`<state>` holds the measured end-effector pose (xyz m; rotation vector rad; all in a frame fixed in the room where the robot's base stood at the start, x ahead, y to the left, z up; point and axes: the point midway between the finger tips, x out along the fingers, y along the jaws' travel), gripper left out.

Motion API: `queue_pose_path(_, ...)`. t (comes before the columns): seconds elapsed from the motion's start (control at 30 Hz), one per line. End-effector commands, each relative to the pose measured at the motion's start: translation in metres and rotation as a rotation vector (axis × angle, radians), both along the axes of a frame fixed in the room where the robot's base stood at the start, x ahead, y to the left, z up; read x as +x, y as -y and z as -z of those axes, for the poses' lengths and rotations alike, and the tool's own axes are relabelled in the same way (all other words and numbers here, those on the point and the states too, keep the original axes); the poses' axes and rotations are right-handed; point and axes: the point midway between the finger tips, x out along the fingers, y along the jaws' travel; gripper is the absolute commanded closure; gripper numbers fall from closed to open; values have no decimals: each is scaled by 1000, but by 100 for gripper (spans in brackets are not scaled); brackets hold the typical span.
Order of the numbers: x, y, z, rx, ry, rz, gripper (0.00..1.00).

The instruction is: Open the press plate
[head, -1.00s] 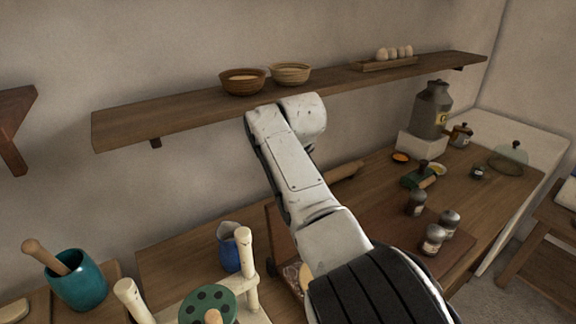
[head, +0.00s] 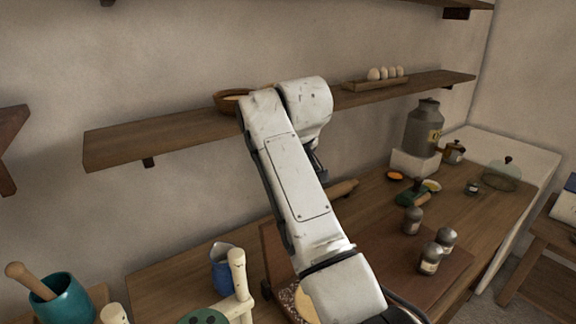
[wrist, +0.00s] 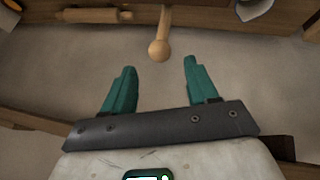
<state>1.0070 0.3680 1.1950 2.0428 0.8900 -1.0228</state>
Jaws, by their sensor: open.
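In the head view, a wooden frame with pale posts (head: 238,278) and a green holed disc (head: 204,317) is cut off by the bottom edge. Right of it, a brown wooden panel (head: 274,252) stands up behind a board with a pale round on it, partly hidden by my arm. I cannot tell for sure which is the press plate. In the wrist view, my gripper (wrist: 158,82) is open and empty. A pale wooden handle with a ball end (wrist: 159,49) shows between and beyond the green fingers, apart from both. My gripper is hidden in the head view.
A blue jug (head: 222,268) and a teal mortar (head: 64,300) stand left of my arm. Several shakers (head: 430,259) and a grey can (head: 422,128) stand right. A wall shelf (head: 160,138) crosses behind my arm. A rolling pin (wrist: 92,15) shows in the wrist view.

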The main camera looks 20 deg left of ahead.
Motion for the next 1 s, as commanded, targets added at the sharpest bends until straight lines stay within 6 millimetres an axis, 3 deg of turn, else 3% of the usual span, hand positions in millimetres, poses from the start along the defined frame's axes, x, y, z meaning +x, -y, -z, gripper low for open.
queue_pose_path(0.23,-12,7,-21,2,-1,0,42)
queue_pose_path(0.67,-13,8,-24,0,-1,0,42)
queue_pose_path(0.83,-14,33,21,17,-27,43,42)
queue_pose_path(1.0,-26,85,94,59,-66,142,42)
